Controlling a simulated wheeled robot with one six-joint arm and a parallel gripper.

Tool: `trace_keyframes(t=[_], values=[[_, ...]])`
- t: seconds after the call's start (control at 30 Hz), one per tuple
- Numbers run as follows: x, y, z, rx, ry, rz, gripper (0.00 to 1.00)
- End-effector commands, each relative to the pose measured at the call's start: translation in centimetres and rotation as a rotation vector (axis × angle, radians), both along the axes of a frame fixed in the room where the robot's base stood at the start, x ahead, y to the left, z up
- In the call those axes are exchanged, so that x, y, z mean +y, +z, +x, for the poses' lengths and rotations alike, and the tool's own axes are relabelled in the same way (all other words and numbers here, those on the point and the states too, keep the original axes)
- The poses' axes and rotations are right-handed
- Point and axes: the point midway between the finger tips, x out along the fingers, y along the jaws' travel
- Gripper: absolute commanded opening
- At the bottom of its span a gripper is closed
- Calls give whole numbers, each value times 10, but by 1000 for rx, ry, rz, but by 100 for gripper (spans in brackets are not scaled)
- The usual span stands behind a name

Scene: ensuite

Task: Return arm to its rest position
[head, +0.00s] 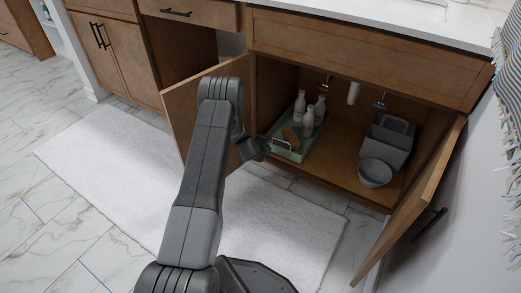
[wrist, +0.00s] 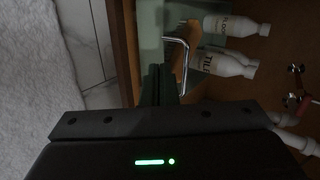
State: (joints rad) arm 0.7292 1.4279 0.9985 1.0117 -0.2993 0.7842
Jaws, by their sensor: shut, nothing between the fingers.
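My arm (head: 200,165) reaches up and forward over the white mat. My gripper (head: 267,149) is at the front opening of the cabinet, beside the left front of a pale green tray (head: 281,156). In the wrist view my gripper's fingers (wrist: 158,80) are together with nothing between them. They point towards the tray's silver handle (wrist: 183,48), with a gap that I cannot judge.
A grey bowl (head: 375,173) and grey bins (head: 388,140) stand at the right inside. The left door (head: 190,110) and right door (head: 425,195) are open. The mat (head: 110,165) is clear.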

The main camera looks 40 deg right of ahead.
Motion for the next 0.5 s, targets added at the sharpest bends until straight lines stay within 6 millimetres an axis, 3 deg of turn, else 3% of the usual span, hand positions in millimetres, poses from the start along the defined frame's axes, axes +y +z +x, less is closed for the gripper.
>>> trace_keyframes(t=[0.23, 0.5], values=[[28, 27, -15, 1, 3, 1, 0], [44, 39, -24, -1, 2, 1, 0]])
